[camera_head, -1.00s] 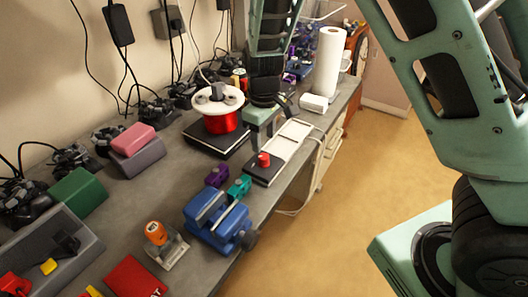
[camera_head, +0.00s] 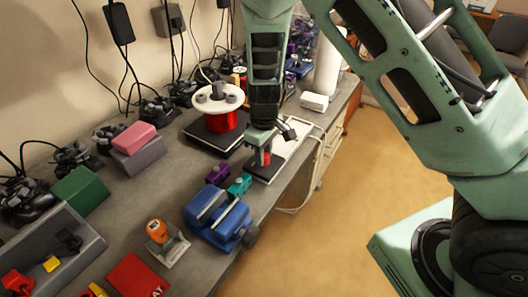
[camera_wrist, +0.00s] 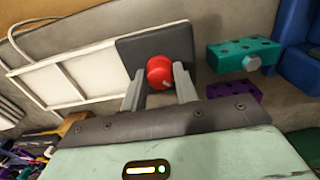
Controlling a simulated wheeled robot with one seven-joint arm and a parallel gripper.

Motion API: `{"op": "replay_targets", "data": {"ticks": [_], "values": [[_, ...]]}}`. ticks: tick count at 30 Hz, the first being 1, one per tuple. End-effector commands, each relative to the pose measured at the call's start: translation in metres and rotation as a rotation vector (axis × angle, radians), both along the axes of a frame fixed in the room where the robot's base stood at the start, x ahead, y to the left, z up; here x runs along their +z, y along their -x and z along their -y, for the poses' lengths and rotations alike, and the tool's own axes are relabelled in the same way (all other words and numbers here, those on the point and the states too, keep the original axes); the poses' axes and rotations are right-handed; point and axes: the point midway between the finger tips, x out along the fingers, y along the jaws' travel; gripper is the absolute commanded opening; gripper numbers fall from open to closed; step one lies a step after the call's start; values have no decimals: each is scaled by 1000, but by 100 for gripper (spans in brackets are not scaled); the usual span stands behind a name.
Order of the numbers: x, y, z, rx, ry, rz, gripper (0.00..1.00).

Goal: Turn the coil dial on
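The red dial (camera_head: 267,159) is a round knob on a dark pad at the near end of a white panel (camera_head: 297,132) on the bench. It also shows in the wrist view (camera_wrist: 160,71), with a pale mark on its rim. My gripper (camera_head: 261,154) points down over the dial and partly hides it in the head view. In the wrist view my gripper (camera_wrist: 159,78) is open, with one finger on each side of the dial and small gaps showing. A red coil spool (camera_head: 220,118) with white ends stands on a black base (camera_head: 206,137) to the left.
A teal block (camera_head: 239,185), a purple block (camera_head: 217,173) and a blue vise (camera_head: 220,217) stand close in front of the dial. A white box (camera_head: 314,101) and a paper roll (camera_head: 327,70) are behind. Open floor (camera_head: 345,205) lies right of the bench.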

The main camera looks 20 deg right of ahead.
Motion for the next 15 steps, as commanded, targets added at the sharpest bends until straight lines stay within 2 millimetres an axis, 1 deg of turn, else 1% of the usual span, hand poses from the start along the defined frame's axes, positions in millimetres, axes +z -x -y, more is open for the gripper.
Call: {"op": "replay_targets", "data": {"ticks": [8, 15], "values": [[1, 0, 0, -26, 0, 0, 7], [2, -1, 0, -145, -1, 1, 7]]}}
